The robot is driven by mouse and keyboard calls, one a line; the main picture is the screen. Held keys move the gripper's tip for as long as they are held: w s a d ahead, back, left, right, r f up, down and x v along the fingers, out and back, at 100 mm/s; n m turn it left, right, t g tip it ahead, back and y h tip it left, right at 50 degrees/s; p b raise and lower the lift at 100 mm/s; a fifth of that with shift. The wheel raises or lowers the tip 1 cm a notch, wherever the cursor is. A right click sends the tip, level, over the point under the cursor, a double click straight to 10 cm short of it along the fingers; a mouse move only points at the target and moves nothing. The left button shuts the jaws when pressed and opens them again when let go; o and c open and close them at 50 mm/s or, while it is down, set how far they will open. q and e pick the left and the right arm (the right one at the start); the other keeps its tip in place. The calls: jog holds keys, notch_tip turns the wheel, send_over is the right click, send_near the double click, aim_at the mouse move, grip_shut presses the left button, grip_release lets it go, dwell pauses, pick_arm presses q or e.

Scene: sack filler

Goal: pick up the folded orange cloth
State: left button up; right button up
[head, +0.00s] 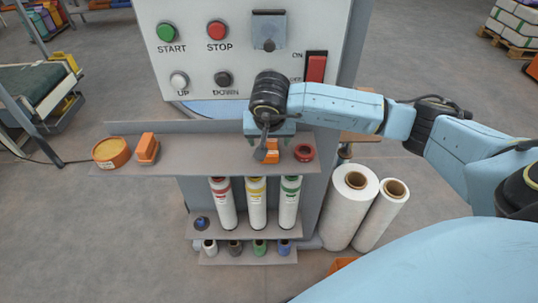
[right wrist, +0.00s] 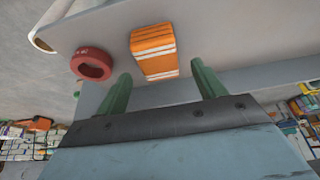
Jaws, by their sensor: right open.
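The folded orange cloth (head: 272,153) with pale stripes lies on the grey shelf (head: 215,156), partly hidden by my right gripper in the head view. In the right wrist view the cloth (right wrist: 154,52) is fully seen, between the lines of the two green fingers and just beyond their tips. My right gripper (head: 267,152) is open; in the right wrist view its fingers (right wrist: 160,80) stand apart with nothing between them. I cannot tell its exact height over the shelf. My left gripper is not in view.
A red ring-shaped roll (head: 304,152) sits close beside the cloth. An orange round tin (head: 111,152) and an orange block-like item (head: 147,148) stand at the shelf's left. The control panel (head: 240,50) rises behind. White rolls (head: 351,205) stand at right.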

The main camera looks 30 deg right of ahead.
jog(key=shift+b+x, duration=0.45)
jog(key=shift+x, duration=0.65)
jog(key=shift+d+f, duration=0.15)
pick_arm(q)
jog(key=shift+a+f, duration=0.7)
pick_arm(e)
jog(key=c, duration=1.1)
jog(key=shift+c, duration=0.2)
